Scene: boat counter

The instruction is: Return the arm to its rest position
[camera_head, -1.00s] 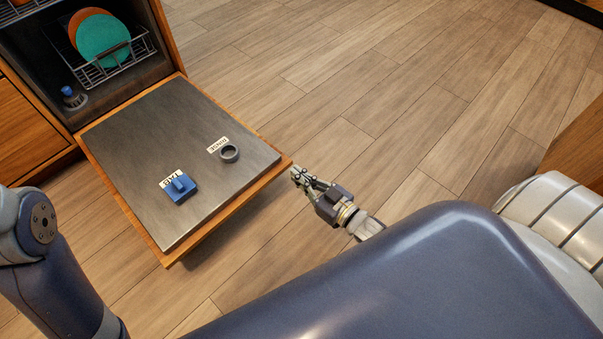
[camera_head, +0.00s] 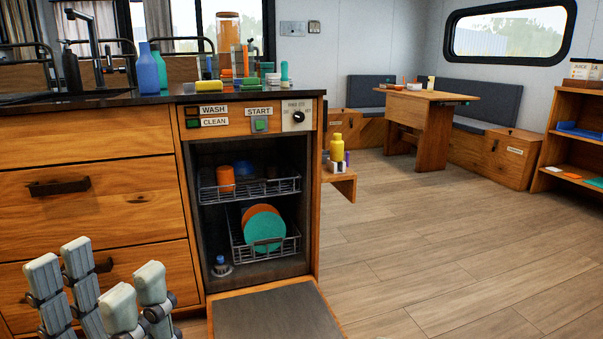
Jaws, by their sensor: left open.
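My left gripper (camera_head: 97,278) is at the bottom left, in front of the wooden drawers (camera_head: 95,200). Its pale fingers point up and stand apart, with nothing between them. It is left of the open dishwasher (camera_head: 193,230) and apart from the lowered door (camera_head: 275,315). The rest of the left arm is below the picture.
The dishwasher racks hold an orange plate (camera_head: 254,211), a teal plate (camera_head: 265,231) and cups (camera_head: 226,178). Bottles and dishes stand on the counter (camera_head: 160,99). The wooden floor (camera_head: 430,240) to the right is clear, with a table (camera_head: 428,95) beyond.

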